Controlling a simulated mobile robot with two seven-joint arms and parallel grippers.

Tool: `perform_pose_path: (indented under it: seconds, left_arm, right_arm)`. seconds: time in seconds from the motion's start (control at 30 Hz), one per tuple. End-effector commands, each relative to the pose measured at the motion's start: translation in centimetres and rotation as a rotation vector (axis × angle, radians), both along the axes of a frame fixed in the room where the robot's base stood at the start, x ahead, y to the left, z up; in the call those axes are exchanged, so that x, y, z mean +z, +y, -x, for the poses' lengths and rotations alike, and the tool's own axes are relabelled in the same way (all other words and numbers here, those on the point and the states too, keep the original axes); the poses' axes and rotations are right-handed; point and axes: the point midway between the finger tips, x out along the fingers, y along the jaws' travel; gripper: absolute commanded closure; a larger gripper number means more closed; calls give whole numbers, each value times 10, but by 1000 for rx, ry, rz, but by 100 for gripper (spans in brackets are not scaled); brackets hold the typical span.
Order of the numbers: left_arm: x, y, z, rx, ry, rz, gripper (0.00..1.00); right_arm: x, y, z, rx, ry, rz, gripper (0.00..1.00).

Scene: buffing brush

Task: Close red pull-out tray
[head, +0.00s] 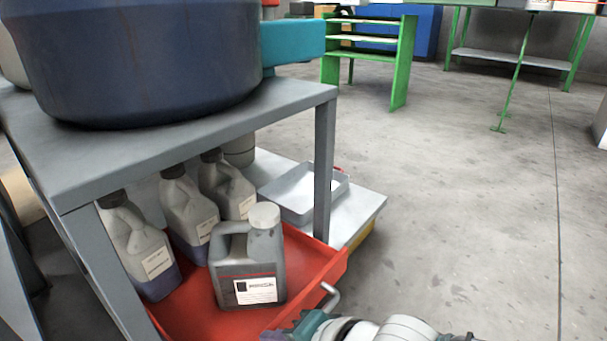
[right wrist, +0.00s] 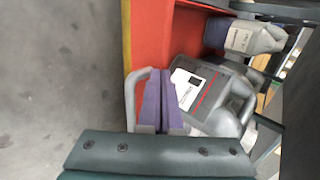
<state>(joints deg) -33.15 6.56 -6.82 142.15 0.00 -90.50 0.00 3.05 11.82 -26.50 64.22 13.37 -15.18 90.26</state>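The red pull-out tray (head: 317,262) sticks out from under the grey table and holds several grey bottles. Its front has a grey bar handle (head: 331,297). My right gripper (head: 290,331) is at the handle, at the bottom edge of the head view. In the right wrist view its two purple fingers (right wrist: 161,101) are together beside the curved handle (right wrist: 131,100), over the red tray (right wrist: 148,35). The handle bar shows left of the fingers; I see nothing held between them. My left gripper is out of view.
A dark bottle (head: 250,268) stands near the tray's front; several others (head: 187,214) stand behind it. A table leg (head: 324,170) rises beside the tray. A grey shallow bin (head: 300,194) sits on a low shelf. The floor (head: 470,200) to the right is clear.

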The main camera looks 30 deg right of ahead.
Motion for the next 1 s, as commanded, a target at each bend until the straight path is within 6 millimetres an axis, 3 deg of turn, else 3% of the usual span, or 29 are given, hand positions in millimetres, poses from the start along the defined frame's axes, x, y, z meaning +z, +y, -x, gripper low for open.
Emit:
perform_pose_path:
  seconds: [0.2, 0.5, 1.0]
  left_arm:
    - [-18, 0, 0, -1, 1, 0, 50]
    - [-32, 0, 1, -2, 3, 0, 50]
    - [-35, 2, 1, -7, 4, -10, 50]
  right_arm:
    - [-3, 11, -32, -3, -2, -1, 100]
    - [-2, 21, -61, -1, 0, 1, 100]
    - [0, 25, -70, -1, 1, 1, 100]
